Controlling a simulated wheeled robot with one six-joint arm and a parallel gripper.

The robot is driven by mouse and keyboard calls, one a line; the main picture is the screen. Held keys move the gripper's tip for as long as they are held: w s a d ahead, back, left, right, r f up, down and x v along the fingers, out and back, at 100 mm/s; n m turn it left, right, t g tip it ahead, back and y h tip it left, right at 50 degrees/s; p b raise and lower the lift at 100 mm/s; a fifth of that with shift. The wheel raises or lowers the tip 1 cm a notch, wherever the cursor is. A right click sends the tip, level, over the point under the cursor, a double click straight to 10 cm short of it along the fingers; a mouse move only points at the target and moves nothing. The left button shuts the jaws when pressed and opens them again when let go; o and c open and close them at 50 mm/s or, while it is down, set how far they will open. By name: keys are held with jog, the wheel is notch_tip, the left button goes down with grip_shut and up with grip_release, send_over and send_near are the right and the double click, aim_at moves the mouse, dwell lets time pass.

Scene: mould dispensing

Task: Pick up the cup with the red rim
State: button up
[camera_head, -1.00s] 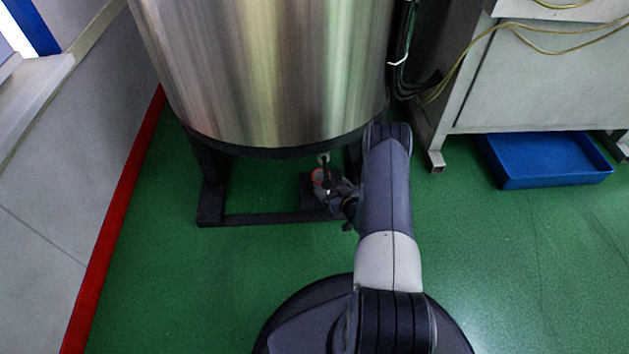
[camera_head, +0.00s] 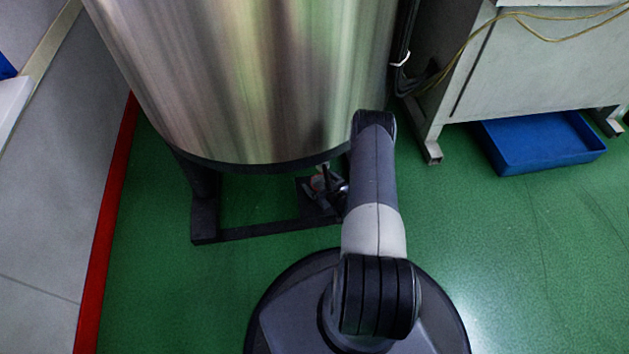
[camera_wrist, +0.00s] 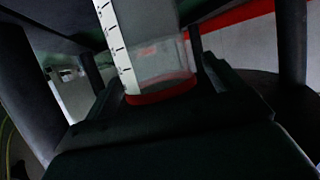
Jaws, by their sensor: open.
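The cup with the red rim shows in the wrist view as a clear cylinder (camera_wrist: 160,62) with a red band at its lower end. A white strip with black marks (camera_wrist: 116,48) runs along its left side; I cannot tell if it is part of the cup. My gripper (camera_wrist: 168,90) is open, its dark fingers at either side of the cup's red end. I cannot tell whether they touch it.
The large steel tank (camera_head: 245,75) hangs above, on a dark frame (camera_head: 262,231) with legs close around my gripper. A blue tray (camera_head: 545,145) lies under a metal cabinet (camera_head: 540,70) at right. Green floor (camera_head: 530,260) is clear at front right.

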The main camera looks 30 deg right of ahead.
jog(key=shift+c, duration=0.3)
jog(key=c, duration=1.6)
jog(key=shift+r, duration=0.2)
